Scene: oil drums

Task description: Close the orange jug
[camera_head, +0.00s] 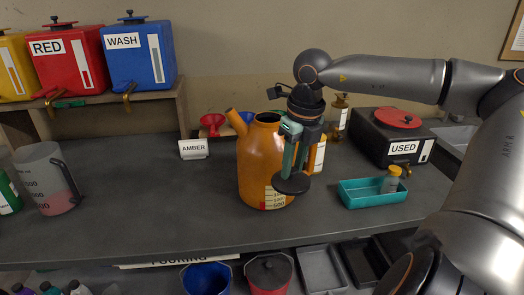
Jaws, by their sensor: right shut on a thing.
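The orange jug (256,160) stands upright on the dark counter, with a spout at its upper left and a scale label low on its front. The mouth (267,117) on its top shows dark and uncovered. My right gripper (292,170) points down in front of the jug's right side. It is shut on a dark round lid (291,185), which hangs flat below the fingers, well under the level of the jug's mouth. I cannot tell whether the lid touches the jug. My gripper hides part of the jug's right side. My left gripper is not in view.
An AMBER sign (194,149) and a red funnel (213,121) stand left of the jug. A teal tray (357,201) with a small bottle and a black USED container (391,137) are on the right. A clear pitcher (42,178) stands far left. The counter between is free.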

